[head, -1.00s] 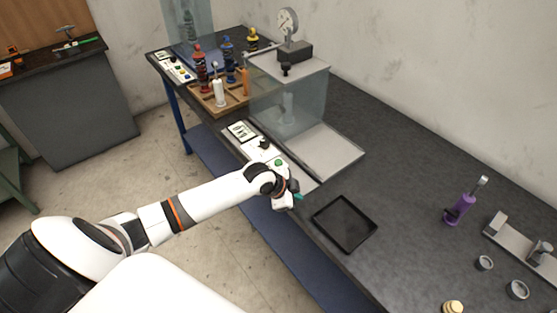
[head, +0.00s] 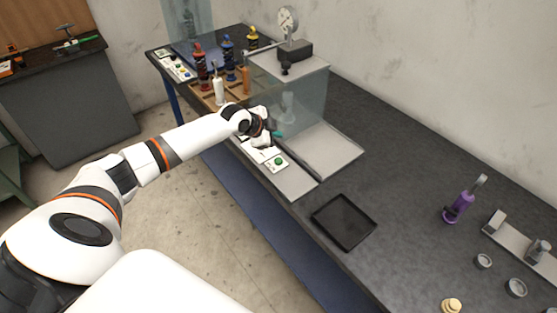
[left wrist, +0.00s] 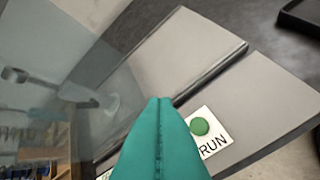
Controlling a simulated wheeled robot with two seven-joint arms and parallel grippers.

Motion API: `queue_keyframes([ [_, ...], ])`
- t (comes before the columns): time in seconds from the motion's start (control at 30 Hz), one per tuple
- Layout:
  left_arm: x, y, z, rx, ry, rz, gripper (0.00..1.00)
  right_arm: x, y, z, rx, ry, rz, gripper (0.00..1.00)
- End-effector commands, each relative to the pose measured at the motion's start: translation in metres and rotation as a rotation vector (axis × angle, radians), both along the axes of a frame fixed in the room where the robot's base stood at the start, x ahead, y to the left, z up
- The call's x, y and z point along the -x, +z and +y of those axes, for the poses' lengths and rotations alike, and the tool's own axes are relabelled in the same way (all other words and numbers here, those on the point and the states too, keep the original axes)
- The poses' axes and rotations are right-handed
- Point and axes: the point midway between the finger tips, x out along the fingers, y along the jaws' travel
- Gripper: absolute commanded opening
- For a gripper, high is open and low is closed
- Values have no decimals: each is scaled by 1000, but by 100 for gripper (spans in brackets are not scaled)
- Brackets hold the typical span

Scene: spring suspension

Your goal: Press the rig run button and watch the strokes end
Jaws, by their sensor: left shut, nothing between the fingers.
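The green run button (head: 279,161) sits on a white label on the rig's front panel in the head view. In the left wrist view the round green button (left wrist: 200,126) shows beside the word RUN. The rig (head: 290,105) has a clear guard box with a dial gauge (head: 288,20) on top. My left gripper (head: 277,134) is shut and empty, above the panel and beyond the button, close to the clear guard. In the left wrist view its teal fingers (left wrist: 162,105) lie together, left of the button. My right gripper is in neither view.
A black tray (head: 344,222) lies right of the panel. A wooden rack (head: 232,92) with several coloured shocks stands behind my left arm. A purple shock (head: 459,207), a grey fixture (head: 522,243) and small cups lie at right. The middle of the bench is clear.

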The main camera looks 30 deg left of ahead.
Motion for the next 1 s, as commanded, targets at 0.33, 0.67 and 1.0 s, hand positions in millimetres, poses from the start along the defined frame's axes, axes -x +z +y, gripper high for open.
queue_keyframes([
  [0.33, 0, -28, -1, 0, -1, 1, 0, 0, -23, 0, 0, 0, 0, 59],
  [0.67, 0, -75, 0, 1, 1, 2, 0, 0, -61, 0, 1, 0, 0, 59],
  [1.0, 0, -88, -1, 1, -1, -1, 0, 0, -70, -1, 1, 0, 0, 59],
])
